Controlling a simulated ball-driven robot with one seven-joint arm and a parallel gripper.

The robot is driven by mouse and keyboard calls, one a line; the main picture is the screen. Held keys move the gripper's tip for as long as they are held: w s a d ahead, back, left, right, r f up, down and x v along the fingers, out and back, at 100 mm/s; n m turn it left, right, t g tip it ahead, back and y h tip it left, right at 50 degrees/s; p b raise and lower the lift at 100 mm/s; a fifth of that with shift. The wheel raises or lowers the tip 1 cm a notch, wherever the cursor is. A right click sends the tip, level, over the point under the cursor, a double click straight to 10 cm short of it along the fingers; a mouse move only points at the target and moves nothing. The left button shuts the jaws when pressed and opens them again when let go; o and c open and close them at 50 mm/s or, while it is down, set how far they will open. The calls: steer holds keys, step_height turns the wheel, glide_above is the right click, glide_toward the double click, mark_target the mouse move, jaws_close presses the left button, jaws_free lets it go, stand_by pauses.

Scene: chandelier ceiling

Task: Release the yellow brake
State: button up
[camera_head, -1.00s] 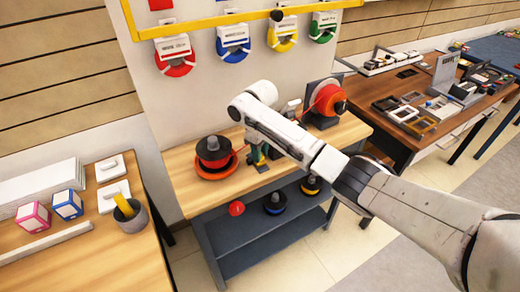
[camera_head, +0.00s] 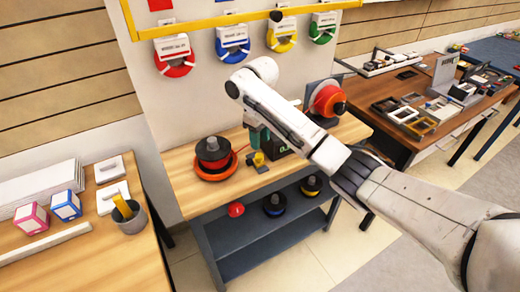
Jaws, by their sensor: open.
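A small yellow piece (camera_head: 258,158) on a dark base stands on the wooden workbench (camera_head: 187,168), right of the black and red reel; it looks like the yellow brake, but I cannot read its exact position. A yellow ring device (camera_head: 281,33) also hangs on the wall panel, between a blue and a green one. My gripper (camera_head: 258,141) points down just above the small yellow piece, with a gap between them. It is open, small and partly hidden by my white arm.
The black and red reel (camera_head: 212,153) stands left of my gripper. A red disc (camera_head: 328,100) stands at the right behind my arm. A dark box (camera_head: 282,148) lies right of the yellow piece, partly covered by my arm. The lower shelf (camera_head: 250,240) holds several coloured parts.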

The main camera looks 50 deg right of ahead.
steer(key=shift+r, duration=2.05)
